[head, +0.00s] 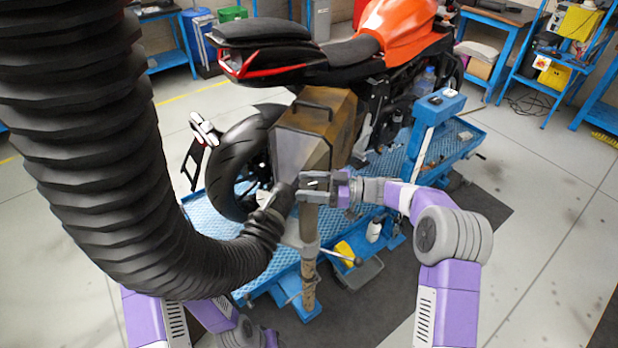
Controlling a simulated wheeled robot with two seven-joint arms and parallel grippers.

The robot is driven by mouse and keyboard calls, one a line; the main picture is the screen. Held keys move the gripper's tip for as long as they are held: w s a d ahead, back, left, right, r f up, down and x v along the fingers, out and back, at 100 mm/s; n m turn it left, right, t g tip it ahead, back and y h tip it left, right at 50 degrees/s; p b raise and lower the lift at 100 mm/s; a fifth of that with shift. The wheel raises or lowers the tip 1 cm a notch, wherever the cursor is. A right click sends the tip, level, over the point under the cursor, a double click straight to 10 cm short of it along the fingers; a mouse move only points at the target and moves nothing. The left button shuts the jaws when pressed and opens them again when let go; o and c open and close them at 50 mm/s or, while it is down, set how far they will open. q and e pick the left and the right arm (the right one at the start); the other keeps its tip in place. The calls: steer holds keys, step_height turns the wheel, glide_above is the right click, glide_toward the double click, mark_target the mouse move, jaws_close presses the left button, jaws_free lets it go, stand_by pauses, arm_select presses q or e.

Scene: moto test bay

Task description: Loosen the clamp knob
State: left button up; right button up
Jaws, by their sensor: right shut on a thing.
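My right gripper (308,189) reaches in from the right at the top of a brown upright post (309,275) with a grey clamp collar (308,226). Its jaws are shut on a small part there, which looks like the clamp knob; the fingers hide most of it. The dark end of a thick black ribbed hose (110,150) lies just left of the gripper, close to the post top. My left arm shows only in part at the bottom left, and its gripper is not visible.
An orange and black motorcycle (400,35) stands on a blue lift platform (455,140). A brown and grey box (312,130) is beside its rear wheel (235,165). A blue pedestal (432,118) rises near my right arm. Floor at the right is open.

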steer(key=shift+n+g+p, duration=0.5)
steer(key=shift+n+g, duration=0.5)
steer(key=shift+g, duration=0.5)
steer(key=shift+f, duration=0.1)
steer(key=o, duration=0.9)
steer(key=shift+a, duration=0.15)
steer(key=shift+o, duration=0.2)
steer(key=d, duration=0.7)
steer(key=shift+w+d, duration=0.3)
steer(key=shift+w, duration=0.05)
